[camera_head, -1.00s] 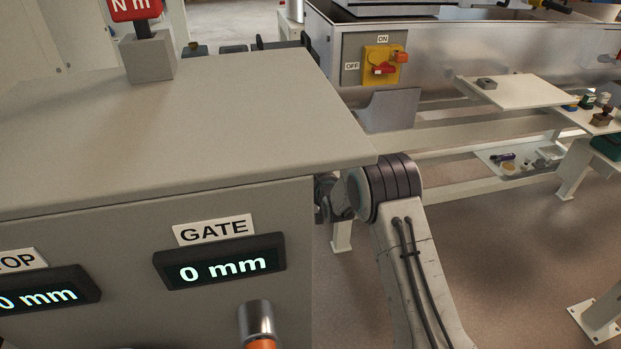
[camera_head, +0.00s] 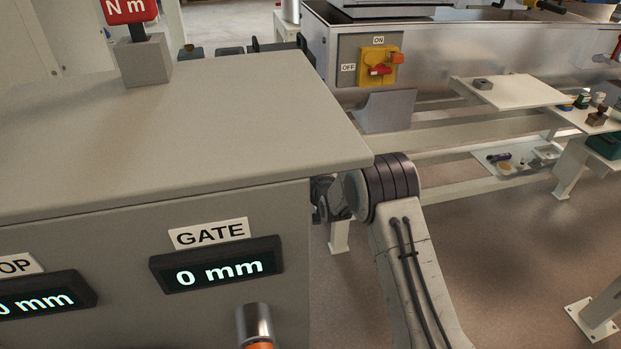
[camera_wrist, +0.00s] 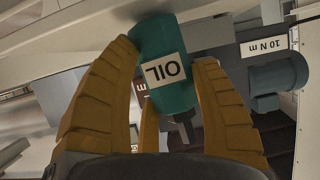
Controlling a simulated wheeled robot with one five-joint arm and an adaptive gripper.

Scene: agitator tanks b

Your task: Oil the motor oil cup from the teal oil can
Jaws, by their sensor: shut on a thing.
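The teal oil can (camera_wrist: 182,98) shows in the wrist view, with a white label reading OIL upside down. My gripper (camera_wrist: 165,72) is shut on the can, its ochre fingers on either side of it. A grey spout-like part shows at the can's lower side in that view. A blue-grey cylindrical motor (camera_wrist: 278,84) is at the right of the wrist view, apart from the can, beside a label reading 10 N m. I cannot make out the oil cup in either view. In the head view my gripper and the can are hidden behind the grey cabinet.
The grey cabinet (camera_head: 200,130) with a GATE display reading 0 mm fills the left of the head view, close to my arm. A steel tank (camera_head: 450,50) with a yellow switch (camera_head: 380,66) stands behind. White shelves (camera_head: 510,92) are at right; floor is open at lower right.

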